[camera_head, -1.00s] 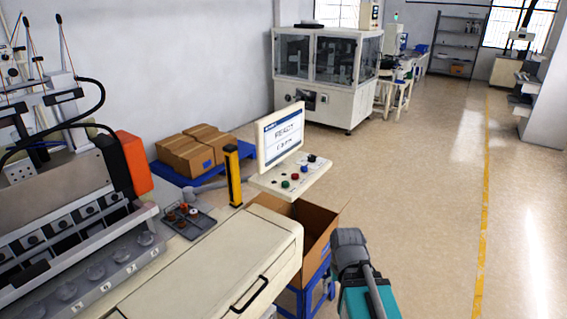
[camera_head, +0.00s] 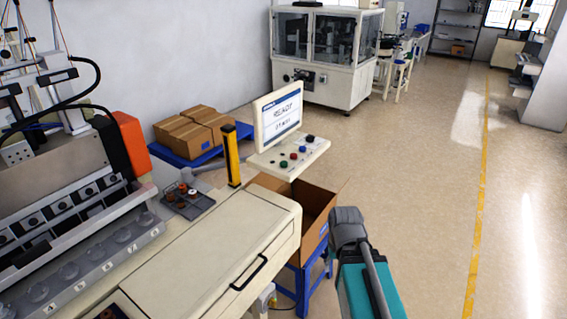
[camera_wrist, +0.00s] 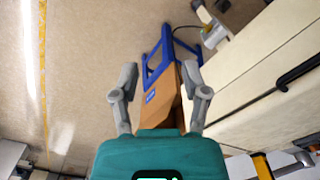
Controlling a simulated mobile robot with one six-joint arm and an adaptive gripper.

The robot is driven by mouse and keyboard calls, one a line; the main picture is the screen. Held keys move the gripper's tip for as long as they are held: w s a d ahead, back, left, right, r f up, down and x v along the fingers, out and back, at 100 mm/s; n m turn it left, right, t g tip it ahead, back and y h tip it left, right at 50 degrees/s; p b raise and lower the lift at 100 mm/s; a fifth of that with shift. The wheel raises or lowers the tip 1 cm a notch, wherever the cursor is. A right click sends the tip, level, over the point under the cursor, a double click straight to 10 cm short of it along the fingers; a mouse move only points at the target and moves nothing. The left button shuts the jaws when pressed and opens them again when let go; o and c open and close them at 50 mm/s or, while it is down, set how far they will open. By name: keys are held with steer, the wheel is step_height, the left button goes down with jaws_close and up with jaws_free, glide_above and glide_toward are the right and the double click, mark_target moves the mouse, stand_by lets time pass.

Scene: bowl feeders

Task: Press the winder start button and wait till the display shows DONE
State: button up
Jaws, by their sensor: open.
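The winder's display (camera_head: 278,116) stands on a cream panel, and its screen reads READY with a smaller, unclear line below. The control panel (camera_head: 267,160) under it carries a green button (camera_head: 284,163), a red button (camera_head: 294,156), a blue button (camera_head: 302,149) and a dark knob (camera_head: 310,138). No button label is readable. My gripper (camera_wrist: 160,72) is open and empty in the wrist view, its two grey fingers spread above a cardboard box and blue stand. In the head view, my arm is right of and in front of the panel, apart from it.
An open cardboard box (camera_head: 315,205) on a blue stand (camera_head: 306,285) sits below the panel. A yellow post (camera_head: 232,155) stands left of the display. A cream cabinet (camera_head: 215,250) fills the front. The floor to the right is clear.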

jaws_close()
stand_by(1.2)
